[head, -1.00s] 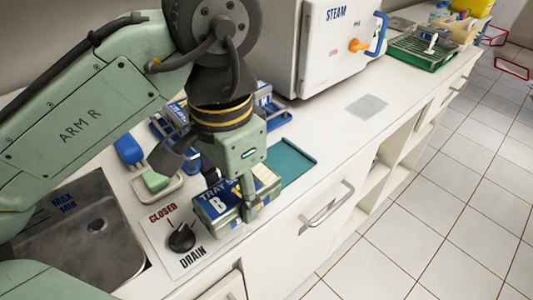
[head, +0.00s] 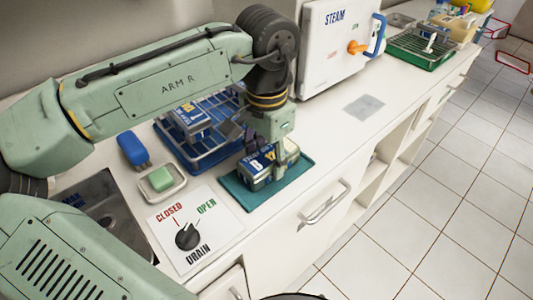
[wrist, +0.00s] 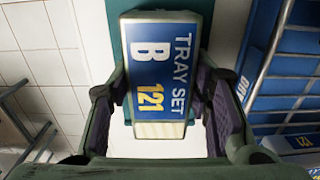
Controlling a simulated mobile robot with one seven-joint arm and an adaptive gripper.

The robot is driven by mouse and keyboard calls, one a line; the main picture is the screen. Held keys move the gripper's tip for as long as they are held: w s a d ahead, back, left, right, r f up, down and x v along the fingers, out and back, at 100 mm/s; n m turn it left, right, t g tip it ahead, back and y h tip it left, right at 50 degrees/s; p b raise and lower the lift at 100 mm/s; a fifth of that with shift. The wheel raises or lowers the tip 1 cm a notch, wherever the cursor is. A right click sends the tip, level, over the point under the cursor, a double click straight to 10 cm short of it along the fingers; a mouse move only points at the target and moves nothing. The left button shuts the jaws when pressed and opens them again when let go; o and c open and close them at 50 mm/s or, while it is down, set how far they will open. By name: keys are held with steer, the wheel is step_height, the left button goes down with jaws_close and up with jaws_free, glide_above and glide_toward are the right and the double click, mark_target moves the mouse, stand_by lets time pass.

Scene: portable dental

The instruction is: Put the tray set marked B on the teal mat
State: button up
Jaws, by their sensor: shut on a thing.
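The tray set marked B (head: 258,170) is a box with a blue label; in the wrist view its top (wrist: 155,75) reads "TRAY SET B 121". My gripper (head: 272,156) is shut on it, with a finger on each side in the wrist view. In the head view the box is over the teal mat (head: 238,198), which shows around it on the counter. The mat also shows beyond the box in the wrist view (wrist: 115,40). I cannot tell whether the box touches the mat. My gripper hides part of the box.
A blue wire rack (head: 205,155) holding another blue-labelled box (head: 190,118) stands close behind the mat. A soap dish with green soap (head: 160,181), a blue brush (head: 132,149) and the drain knob (head: 187,236) lie left. The counter's front edge is near the mat.

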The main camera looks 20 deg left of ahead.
mark_target(267, 156)
steer(key=shift+f, duration=0.25)
steer(key=o, duration=1.4)
steer(key=shift+c, duration=0.2)
steer(key=shift+r, duration=0.1)
step_height(267, 156, up, 12)
steer(key=shift+r+b, duration=0.2)
steer(key=shift+b, duration=0.2)
